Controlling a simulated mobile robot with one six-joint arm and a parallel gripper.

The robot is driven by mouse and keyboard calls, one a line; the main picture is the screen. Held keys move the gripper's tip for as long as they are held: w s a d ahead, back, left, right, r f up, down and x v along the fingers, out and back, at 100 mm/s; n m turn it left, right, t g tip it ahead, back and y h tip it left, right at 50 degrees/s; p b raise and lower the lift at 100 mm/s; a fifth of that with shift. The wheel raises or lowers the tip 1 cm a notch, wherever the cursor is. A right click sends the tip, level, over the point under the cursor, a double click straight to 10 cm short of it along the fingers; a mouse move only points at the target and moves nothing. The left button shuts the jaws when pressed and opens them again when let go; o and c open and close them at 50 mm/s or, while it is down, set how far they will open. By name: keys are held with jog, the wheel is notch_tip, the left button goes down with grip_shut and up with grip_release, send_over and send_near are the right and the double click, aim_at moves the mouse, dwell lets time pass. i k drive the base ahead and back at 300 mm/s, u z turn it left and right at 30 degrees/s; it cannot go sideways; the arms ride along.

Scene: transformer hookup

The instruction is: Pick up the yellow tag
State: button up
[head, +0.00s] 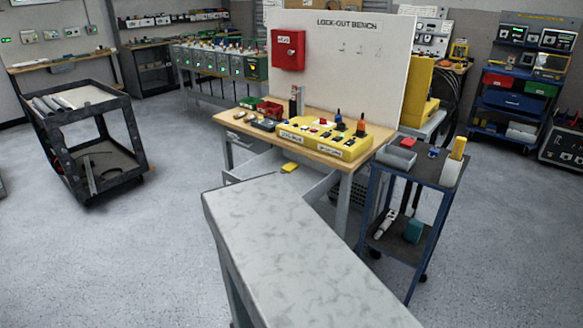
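A small flat yellow piece (290,168), which looks like the yellow tag, lies in the open drawer (314,189) under the lock-out bench (357,165). It is small in the head view, and no writing on it can be read. The near part of the drawer is hidden behind a grey slab-like top in the foreground. My gripper is not in view.
The grey top (290,250) fills the front middle. On the bench stand a yellow lock-out box (322,140) and red bins (268,108). A blue cart (438,172) stands to the right, a black cart (119,155) to the left. Floor (110,260) is clear at front left.

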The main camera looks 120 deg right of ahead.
aim_at(290, 166)
jog(key=z, duration=0.05)
jog(key=k, duration=2.75)
jog(key=z, duration=1.2)
jog(key=i, duration=0.95)
jog(key=u, duration=0.15)
